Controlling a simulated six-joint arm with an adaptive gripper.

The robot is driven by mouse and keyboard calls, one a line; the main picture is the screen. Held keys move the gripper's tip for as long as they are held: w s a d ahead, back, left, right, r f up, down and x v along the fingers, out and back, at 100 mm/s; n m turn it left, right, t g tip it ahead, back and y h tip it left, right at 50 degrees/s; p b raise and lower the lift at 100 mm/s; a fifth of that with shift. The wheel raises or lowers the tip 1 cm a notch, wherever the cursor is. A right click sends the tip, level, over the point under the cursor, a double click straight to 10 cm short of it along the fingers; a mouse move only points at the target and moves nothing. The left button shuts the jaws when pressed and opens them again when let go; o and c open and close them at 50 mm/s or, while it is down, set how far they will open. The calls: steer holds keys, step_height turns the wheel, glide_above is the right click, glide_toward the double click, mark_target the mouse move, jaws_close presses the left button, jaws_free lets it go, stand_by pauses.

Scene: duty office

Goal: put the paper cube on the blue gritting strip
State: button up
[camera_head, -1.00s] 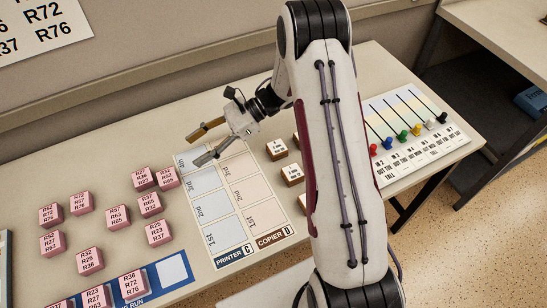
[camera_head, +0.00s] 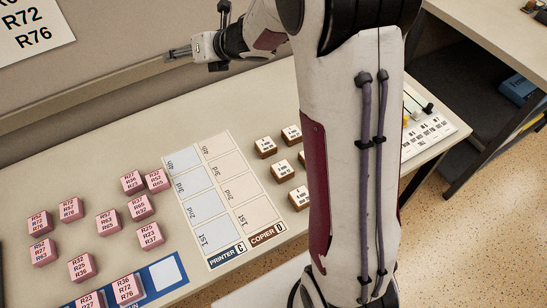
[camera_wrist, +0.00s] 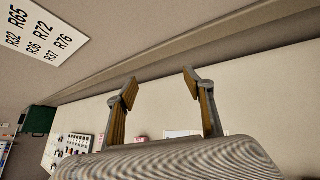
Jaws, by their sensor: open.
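Several pink cubes with printed R-numbers stand loose on the left of the table, among them a cube (camera_head: 109,223) near the middle of the group and one (camera_head: 150,236) close to the strip. The blue strip (camera_head: 146,284) lies at the lower left, partly cut off by the picture edge. A pink cube (camera_head: 125,288) and another (camera_head: 90,301) sit on it, and a pale square (camera_head: 167,271) at its right end is bare. My gripper (camera_head: 176,53) is raised by the back wall, away from the cubes. In the wrist view my gripper (camera_wrist: 160,84) is open and empty.
A printer and copier card (camera_head: 226,190) lies mid-table, its squares bare. Brown-and-white blocks (camera_head: 282,170) stand right of it. A board with coloured levers (camera_head: 430,128) is partly behind my arm. A number sheet (camera_head: 32,25) hangs on the wall.

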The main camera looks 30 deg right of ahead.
steer(key=s+d+r+m+h, duration=0.45)
steer(key=s+m, duration=0.35)
steer(key=m, duration=0.2)
steer(key=s+d+r+m+h, duration=0.3)
steer(key=s+d+r+m, duration=0.3)
steer(key=m, duration=0.4)
steer(key=s+a+f+m+g, duration=0.1)
steer(key=s+a+f+m, duration=0.1)
steer(key=s+m, duration=0.3)
steer(key=s+a+f+m+g+y, duration=0.1)
steer(key=s+m, duration=0.4)
steer(key=s, duration=0.8)
steer(key=s+a+f+m+g+y, duration=0.1)
steer(key=s+a+f+m+g, duration=0.2)
steer(key=s, duration=0.6)
steer(key=a+m, duration=0.2)
steer(key=shift+a+m, duration=0.3)
steer(key=shift+o, duration=0.6)
steer(key=shift+a+f+y, duration=0.1)
steer(key=shift+y, duration=0.15)
